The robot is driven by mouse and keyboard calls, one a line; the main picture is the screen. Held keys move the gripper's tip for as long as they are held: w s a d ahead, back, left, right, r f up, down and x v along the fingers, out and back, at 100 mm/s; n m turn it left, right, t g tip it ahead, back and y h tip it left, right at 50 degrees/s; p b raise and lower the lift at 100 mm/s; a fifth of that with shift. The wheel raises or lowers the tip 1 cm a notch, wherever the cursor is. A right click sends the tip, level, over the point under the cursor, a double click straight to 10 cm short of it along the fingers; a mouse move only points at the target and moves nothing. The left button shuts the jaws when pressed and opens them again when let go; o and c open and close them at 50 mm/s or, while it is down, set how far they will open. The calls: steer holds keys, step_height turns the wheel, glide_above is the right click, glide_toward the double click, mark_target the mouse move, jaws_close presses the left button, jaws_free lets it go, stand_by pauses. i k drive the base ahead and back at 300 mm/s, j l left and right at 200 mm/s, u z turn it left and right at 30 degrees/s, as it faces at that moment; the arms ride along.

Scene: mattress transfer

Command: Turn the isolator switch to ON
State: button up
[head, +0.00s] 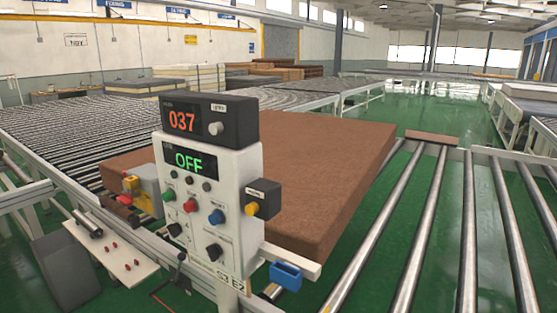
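A white control panel (238,165) stands at the centre, in front of a brown mattress (330,150). Its lower display (190,161) reads OFF in green. The panel face carries several knobs and buttons, among them a red one (189,205), a blue one (216,217) and black rotary knobs, one of them (213,250) at the lower right. A black box (263,198) with a yellow knob is on its right side. A grey box with a yellow and red part (131,185) sits to its left. Labels are too small to read, so I cannot tell which is the isolator switch. My gripper is out of view.
A dark unit (210,118) showing 037 sits on top of the panel. A blue holder (286,275) hangs at its lower right. A white board with red pegs (112,258) juts out at the left. Roller conveyors (430,225) spread on both sides over a green floor.

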mark_target(127, 201)
steer(key=u, duration=1.35)
steer(key=i+j, duration=0.1)
steer(key=i, duration=0.45)
steer(key=i+j+z, duration=0.1)
steer(key=i, duration=0.5)
